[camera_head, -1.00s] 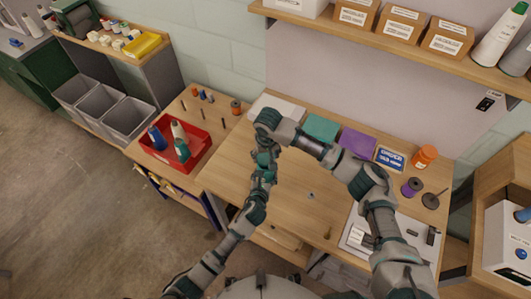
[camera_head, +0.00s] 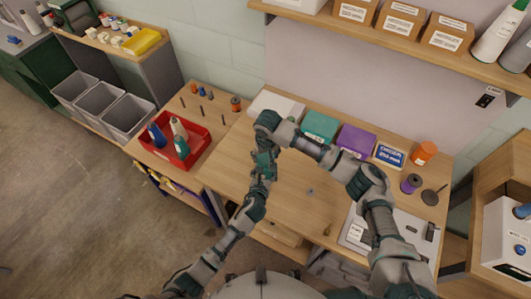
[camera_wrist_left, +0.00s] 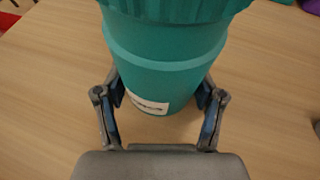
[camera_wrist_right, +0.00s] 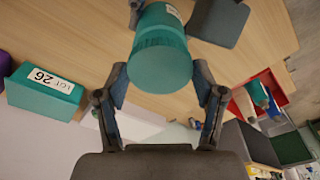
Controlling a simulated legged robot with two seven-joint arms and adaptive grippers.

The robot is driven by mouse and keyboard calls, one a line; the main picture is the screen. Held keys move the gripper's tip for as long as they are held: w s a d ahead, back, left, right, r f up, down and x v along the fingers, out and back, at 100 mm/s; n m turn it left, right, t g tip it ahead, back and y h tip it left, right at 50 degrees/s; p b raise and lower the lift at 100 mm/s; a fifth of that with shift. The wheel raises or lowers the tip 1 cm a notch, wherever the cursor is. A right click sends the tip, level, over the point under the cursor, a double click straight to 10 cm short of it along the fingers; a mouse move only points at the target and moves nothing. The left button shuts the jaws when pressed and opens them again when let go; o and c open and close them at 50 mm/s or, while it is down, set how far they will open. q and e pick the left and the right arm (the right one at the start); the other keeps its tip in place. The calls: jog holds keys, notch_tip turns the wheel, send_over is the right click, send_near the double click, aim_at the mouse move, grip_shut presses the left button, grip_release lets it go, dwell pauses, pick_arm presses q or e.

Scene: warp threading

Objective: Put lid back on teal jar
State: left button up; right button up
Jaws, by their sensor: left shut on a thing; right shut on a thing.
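The teal jar (camera_wrist_left: 165,65) stands upright in the left wrist view, with a white label low on its side. My left gripper (camera_wrist_left: 160,100) is shut around its body. The ridged teal lid (camera_wrist_right: 160,65) sits at the jar's top, with no clear gap below its rim (camera_wrist_left: 170,8) in the left wrist view. My right gripper (camera_wrist_right: 160,85) is shut on the lid from above, a finger on each side. The jar body also shows beyond the lid in the right wrist view (camera_wrist_right: 158,20). In the head view my arms mostly hide the jar and lid.
A teal box (camera_head: 320,126), a purple box (camera_head: 355,140) and a blue-labelled box (camera_head: 389,155) line the table's back. An orange bottle (camera_head: 425,152) stands at the right. A red tray (camera_head: 190,150) with bottles is on the left bench. The table's middle is mostly clear.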

jog(key=shift+f, duration=0.55)
dwell(0.4)
